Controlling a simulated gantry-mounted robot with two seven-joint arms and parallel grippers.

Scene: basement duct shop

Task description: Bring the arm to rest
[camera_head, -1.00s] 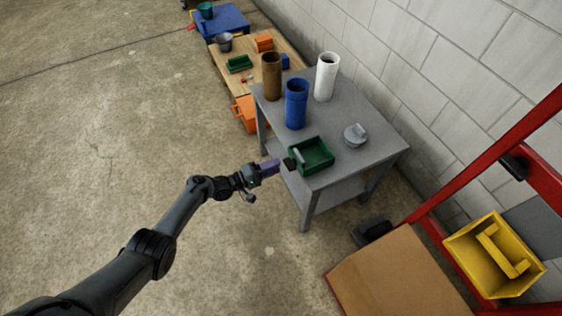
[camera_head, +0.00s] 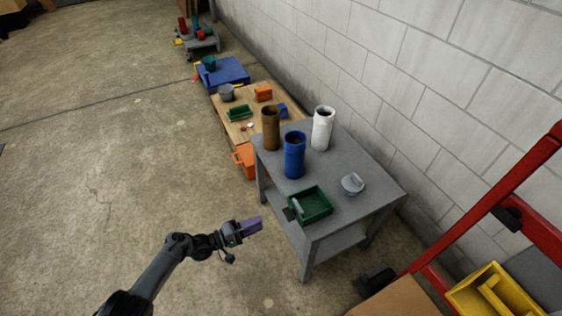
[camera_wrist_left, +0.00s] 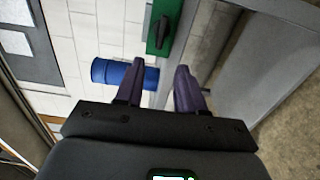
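My left gripper (camera_head: 252,227) is to the left of the grey table (camera_head: 345,215), apart from it, over the concrete floor. In the left wrist view its two purple fingers (camera_wrist_left: 158,85) stand apart with nothing between them, so it is open and empty. Beyond the fingers, the wrist view shows the blue pipe (camera_wrist_left: 112,73) and the green tray (camera_wrist_left: 164,26). My right gripper is not in view.
On the table stand a brown pipe (camera_head: 270,128), a blue pipe (camera_head: 294,158), a white pipe (camera_head: 322,130), a green tray (camera_head: 322,206) and a grey cap (camera_head: 352,184). A red frame (camera_head: 480,205) with a yellow bin (camera_head: 490,294) is at right. Floor at left is clear.

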